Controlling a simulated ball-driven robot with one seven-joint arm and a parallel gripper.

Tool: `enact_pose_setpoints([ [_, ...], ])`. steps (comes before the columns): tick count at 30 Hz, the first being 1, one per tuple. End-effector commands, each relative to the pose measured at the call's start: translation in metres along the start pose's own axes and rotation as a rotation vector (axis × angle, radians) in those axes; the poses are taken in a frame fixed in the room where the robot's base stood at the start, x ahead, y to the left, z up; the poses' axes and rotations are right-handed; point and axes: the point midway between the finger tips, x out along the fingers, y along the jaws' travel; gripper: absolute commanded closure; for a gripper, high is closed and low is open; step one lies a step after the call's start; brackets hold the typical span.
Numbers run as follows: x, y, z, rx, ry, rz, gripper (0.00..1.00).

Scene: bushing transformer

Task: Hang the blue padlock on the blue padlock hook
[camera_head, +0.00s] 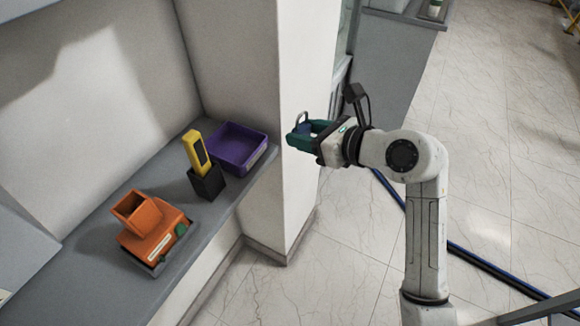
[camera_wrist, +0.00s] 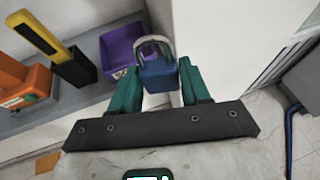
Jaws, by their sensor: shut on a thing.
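The blue padlock (camera_wrist: 159,75) with its silver shackle is between the green fingers of my gripper (camera_wrist: 157,85) in the wrist view. The shackle points up, away from the palm. In the head view my gripper (camera_head: 304,133) is shut on the padlock (camera_head: 302,126), close to the white pillar, to the right of the shelf and above the floor. The fingers cover part of the padlock body. No blue padlock hook can be made out in either view.
On the grey shelf (camera_head: 95,268) stand a purple tray (camera_head: 238,147), a yellow device in a black holder (camera_head: 206,182) and an orange device (camera_head: 150,232). The white pillar (camera_head: 290,60) is beside my gripper. Open floor (camera_head: 490,180) lies to the right.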

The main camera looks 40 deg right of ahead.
Motion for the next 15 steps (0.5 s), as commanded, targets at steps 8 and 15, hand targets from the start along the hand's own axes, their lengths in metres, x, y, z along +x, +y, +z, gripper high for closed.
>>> enact_pose_setpoints([
  [8,-0.028,-0.031,0.056,-0.005,-0.006,0.002,0.86],
  [15,-0.050,-0.053,0.096,-0.008,-0.005,0.008,0.86],
])
